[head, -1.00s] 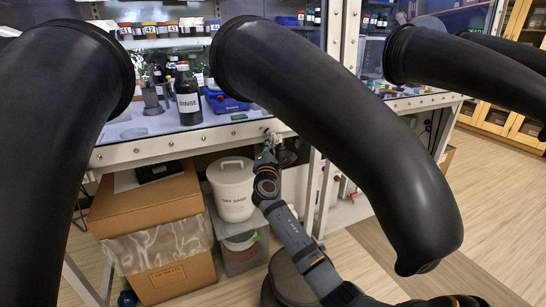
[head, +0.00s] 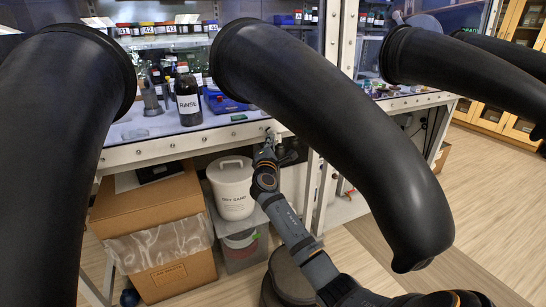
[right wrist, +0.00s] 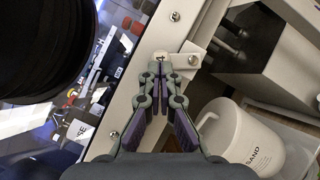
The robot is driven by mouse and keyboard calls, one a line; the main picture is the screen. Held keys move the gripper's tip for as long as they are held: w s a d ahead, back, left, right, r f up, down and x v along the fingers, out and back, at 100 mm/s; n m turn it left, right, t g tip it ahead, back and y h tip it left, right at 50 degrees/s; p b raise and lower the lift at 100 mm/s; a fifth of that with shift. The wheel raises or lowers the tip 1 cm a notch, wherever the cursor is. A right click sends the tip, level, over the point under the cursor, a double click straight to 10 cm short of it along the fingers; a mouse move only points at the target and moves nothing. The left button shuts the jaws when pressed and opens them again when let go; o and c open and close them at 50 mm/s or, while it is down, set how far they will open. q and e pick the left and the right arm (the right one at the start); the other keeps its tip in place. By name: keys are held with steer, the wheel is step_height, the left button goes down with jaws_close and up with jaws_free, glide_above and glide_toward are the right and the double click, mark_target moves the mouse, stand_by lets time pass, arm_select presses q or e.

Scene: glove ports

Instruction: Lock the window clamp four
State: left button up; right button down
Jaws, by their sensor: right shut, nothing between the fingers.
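A small metal clamp (head: 270,130) sits on the white lower frame rail of the glove box window. In the right wrist view the clamp (right wrist: 162,57) has a pale rounded end and a flat bracket with screws beside it. No number shows on it. My right gripper (head: 266,147) reaches up from below to the rail. In the right wrist view its fingers (right wrist: 160,78) are shut and empty, with the tips right at the clamp's pale end; whether they touch it I cannot tell. My left gripper is not in view.
Black glove sleeves (head: 340,130) hang out from the window, one close above my right arm. A white lidded bucket (head: 233,190) and a cardboard box (head: 150,225) stand below the rail. A RINSE bottle (head: 188,97) stands behind the window.

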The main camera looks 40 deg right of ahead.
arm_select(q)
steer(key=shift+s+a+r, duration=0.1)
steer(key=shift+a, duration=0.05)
arm_select(e)
steer(key=shift+r+m, duration=0.2)
steer(key=shift+m, duration=0.1)
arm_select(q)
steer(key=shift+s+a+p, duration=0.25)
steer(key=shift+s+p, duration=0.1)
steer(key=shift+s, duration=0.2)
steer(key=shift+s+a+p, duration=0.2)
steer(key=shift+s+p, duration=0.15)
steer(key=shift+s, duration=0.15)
arm_select(e)
steer(key=shift+d+r+m+g, duration=0.15)
steer(key=shift+d+m+g, duration=0.05)
steer(key=shift+m+g, duration=0.35)
arm_select(q)
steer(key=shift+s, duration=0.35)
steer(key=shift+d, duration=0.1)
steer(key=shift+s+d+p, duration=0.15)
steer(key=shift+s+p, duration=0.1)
steer(key=shift+p, duration=0.05)
arm_select(e)
steer(key=shift+d+r+m, duration=0.1)
steer(key=shift+m, duration=0.15)
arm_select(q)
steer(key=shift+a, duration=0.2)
arm_select(e)
steer(key=shift+g, duration=0.35)
